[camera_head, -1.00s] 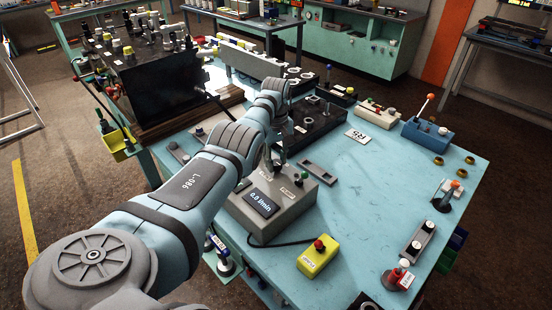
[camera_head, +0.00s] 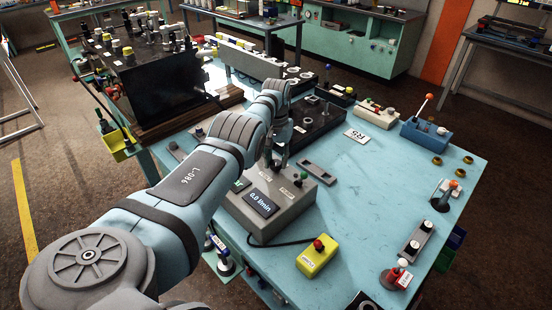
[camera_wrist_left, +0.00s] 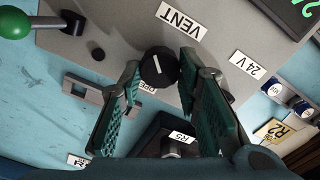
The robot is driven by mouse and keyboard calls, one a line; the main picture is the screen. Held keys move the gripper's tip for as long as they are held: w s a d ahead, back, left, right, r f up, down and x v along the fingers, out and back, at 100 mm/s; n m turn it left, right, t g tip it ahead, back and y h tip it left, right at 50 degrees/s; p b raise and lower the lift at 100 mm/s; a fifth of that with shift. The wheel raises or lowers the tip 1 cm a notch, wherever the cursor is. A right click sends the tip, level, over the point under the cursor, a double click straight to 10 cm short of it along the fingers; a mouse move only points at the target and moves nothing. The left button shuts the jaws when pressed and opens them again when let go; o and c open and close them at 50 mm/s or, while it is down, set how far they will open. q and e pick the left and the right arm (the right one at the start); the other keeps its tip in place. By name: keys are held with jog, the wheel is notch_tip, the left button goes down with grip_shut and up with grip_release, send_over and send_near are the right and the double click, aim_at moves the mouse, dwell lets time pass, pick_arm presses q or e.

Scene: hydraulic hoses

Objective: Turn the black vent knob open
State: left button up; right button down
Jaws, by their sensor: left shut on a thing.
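The black vent knob (camera_wrist_left: 158,66) has a white pointer line and stands on the face of a grey test box (camera_wrist_left: 120,35), beside a VENT label (camera_wrist_left: 180,20). My left gripper (camera_wrist_left: 160,62) has its two green-padded fingers on either side of the knob, shut on it. In the head view the left gripper (camera_head: 277,160) is at the top of the grey box (camera_head: 262,222), and the knob is hidden there. The box display (camera_head: 260,202) reads 0.0 l/min. My right gripper is not in view.
A green-ended lever (camera_wrist_left: 15,22) is on the box in the wrist view. A yellow box with a red button (camera_head: 317,257) stands in front, with a cable to the grey box. A blue lever box (camera_head: 427,133) is at the right. The table's middle right is clear.

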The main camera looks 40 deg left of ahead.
aim_at(277, 162)
pick_arm(q)
jog(key=m, duration=0.4)
jog(key=shift+d+m, duration=0.1)
jog(key=shift+m, duration=0.2)
jog(key=m, duration=0.4)
jog(key=shift+d+f+p, duration=0.1)
jog(key=shift+p, duration=0.2)
jog(key=o, duration=1.1)
jog(key=shift+o, duration=0.2)
notch_tip(277, 162, up, 12)
